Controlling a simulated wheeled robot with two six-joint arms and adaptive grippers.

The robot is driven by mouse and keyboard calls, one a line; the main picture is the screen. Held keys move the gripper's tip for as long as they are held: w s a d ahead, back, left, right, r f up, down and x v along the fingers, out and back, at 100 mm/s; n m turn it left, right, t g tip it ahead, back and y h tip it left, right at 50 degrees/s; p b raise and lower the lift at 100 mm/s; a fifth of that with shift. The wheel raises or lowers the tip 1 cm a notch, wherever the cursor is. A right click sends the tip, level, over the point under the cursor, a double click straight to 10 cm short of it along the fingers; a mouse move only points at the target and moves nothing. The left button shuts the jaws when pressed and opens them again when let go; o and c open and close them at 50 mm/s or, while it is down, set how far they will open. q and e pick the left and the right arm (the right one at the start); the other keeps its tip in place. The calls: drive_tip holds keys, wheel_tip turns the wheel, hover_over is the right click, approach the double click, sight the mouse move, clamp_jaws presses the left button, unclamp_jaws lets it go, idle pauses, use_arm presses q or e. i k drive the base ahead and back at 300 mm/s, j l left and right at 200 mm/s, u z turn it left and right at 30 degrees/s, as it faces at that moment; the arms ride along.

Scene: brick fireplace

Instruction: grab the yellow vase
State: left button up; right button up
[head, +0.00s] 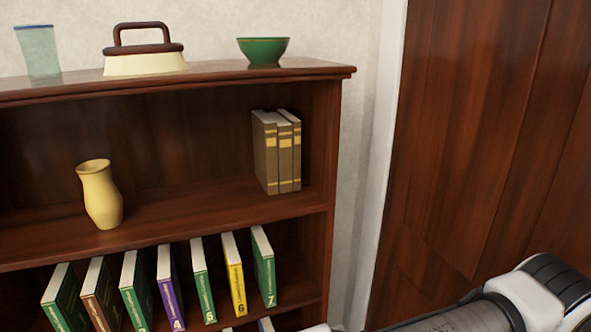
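The yellow vase (102,198) stands upright on the upper shelf of the dark wooden bookcase, toward the left of the head view. Its flared mouth faces up and it looks empty from here. Nothing touches it. Part of one of my arms shows at the lower right corner, well apart from the vase. Neither gripper can be made out in the head view.
Brown books (272,152) stand at the right end of the vase's shelf. Numbered books (200,280) lean on the shelf below. The bookcase top (215,75) holds a glass (40,52), an iron (144,62) and a green bowl (263,50). Wood panelling (470,130) is at right.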

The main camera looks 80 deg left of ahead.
sight(103, 201)
drive_tip(key=u, duration=3.6)
drive_tip(key=i+l+z, duration=0.15)
drive_tip(key=l, duration=0.75)
drive_tip(key=k, duration=0.05)
